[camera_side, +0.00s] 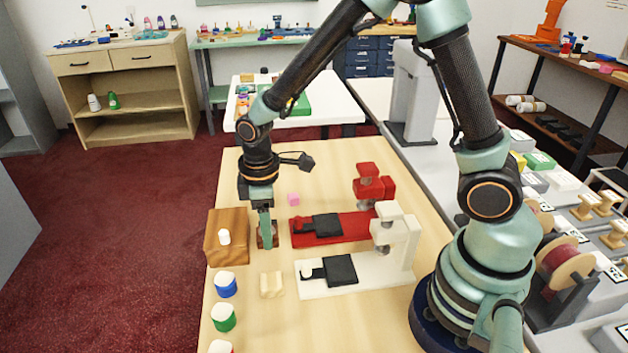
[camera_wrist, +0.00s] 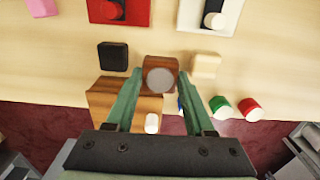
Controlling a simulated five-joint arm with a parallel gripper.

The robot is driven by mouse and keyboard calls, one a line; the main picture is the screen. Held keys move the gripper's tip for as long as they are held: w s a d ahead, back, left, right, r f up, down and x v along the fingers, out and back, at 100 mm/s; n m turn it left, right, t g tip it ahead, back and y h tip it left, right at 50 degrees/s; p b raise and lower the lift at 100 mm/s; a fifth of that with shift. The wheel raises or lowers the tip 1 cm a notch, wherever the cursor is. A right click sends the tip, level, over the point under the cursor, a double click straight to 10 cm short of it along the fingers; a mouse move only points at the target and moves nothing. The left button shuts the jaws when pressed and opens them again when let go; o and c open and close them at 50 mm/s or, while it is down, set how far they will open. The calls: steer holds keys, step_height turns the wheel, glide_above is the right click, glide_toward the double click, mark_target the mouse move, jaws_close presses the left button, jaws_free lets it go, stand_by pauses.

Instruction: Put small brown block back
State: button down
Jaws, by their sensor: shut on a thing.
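The small brown block (camera_side: 274,237) stands on the light wooden table, just right of a larger brown block (camera_side: 216,246) with a white peg (camera_side: 224,237) on it. In the wrist view the small brown block (camera_wrist: 160,64) shows a round grey disc (camera_wrist: 160,80) on the face toward the camera. My gripper (camera_side: 266,242) points down, its fingers on either side of the small brown block, shut on it. In the side view a finger hides the block's middle. I cannot tell whether it is clear of the table.
A red device (camera_side: 330,229) and a white device (camera_side: 345,281), each with a black pad, stand to the right. A pale wood block (camera_side: 271,285) is in front. Blue (camera_side: 225,287) and green (camera_side: 223,319) jars line the left edge. A pink cube (camera_side: 293,199) lies behind.

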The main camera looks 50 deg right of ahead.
steer(key=shift+f, duration=2.55)
steer(key=shift+c, duration=1.3)
jaws_free()
steer(key=shift+f, duration=0.1)
